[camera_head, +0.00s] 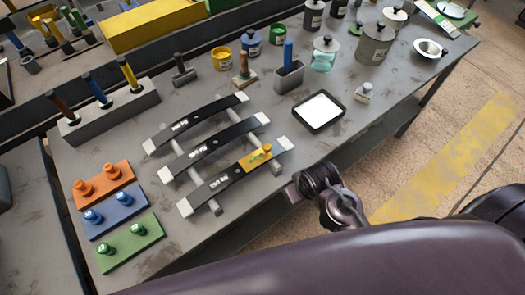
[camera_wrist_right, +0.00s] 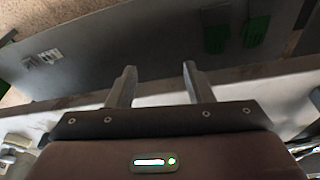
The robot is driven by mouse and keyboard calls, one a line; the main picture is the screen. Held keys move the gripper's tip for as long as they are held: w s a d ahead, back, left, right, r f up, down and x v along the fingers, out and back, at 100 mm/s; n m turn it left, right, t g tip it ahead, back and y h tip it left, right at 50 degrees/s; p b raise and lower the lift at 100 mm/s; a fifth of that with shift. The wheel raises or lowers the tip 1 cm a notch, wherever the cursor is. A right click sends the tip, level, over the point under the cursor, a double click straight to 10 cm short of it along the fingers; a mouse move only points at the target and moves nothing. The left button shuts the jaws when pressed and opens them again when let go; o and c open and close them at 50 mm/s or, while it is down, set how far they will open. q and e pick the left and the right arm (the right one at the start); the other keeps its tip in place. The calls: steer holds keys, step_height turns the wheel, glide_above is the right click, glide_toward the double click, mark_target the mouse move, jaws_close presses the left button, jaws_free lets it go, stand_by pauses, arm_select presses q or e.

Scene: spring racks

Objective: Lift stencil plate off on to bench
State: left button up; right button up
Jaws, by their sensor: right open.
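The small yellow-orange stencil plate (camera_head: 257,157) lies on the upper face of the nearest dark leaf spring (camera_head: 222,181), towards its right end. It has small greenish marks or holes. That spring rests across grey bars on the bench (camera_head: 260,215), beside two similar springs. In the head view my right arm comes in from the lower right, close to the bench's front edge, but its fingertips cannot be made out. In the right wrist view my right gripper (camera_wrist_right: 158,82) is open, its two fingers apart with nothing between them. My left gripper is not in view.
Orange (camera_head: 102,185), blue (camera_head: 116,213) and green (camera_head: 128,242) blocks with knobs lie left of the springs. A white-topped tray (camera_head: 319,111) lies to the right. Pots and tools stand along the back. Bare bench shows in front of the springs.

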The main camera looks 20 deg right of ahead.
step_height(320, 180, up, 6)
steer(key=f, duration=0.1)
step_height(320, 180, up, 7)
steer(key=n+t+y, duration=0.3)
steer(key=n+t, duration=0.2)
steer(key=n, duration=0.1)
glide_above(252, 159)
steer(key=w+a+r+n+g+y, duration=0.1)
steer(key=w+a+r+n+y, duration=0.2)
steer(key=a+n, duration=0.35)
steer(key=s+d+f+n+g+h+p, duration=0.15)
steer(key=d+g, duration=0.65)
steer(key=d, duration=0.8)
steer(key=shift+t, duration=0.3)
steer(key=p+x, duration=0.1)
steer(key=x, duration=0.2)
steer(key=a+p+x, duration=0.1)
steer(key=x, duration=0.2)
steer(key=shift+s+a+f, duration=0.1)
steer(key=shift+s+f, duration=0.05)
steer(key=shift+a+f, duration=0.1)
steer(key=shift+f, duration=0.25)
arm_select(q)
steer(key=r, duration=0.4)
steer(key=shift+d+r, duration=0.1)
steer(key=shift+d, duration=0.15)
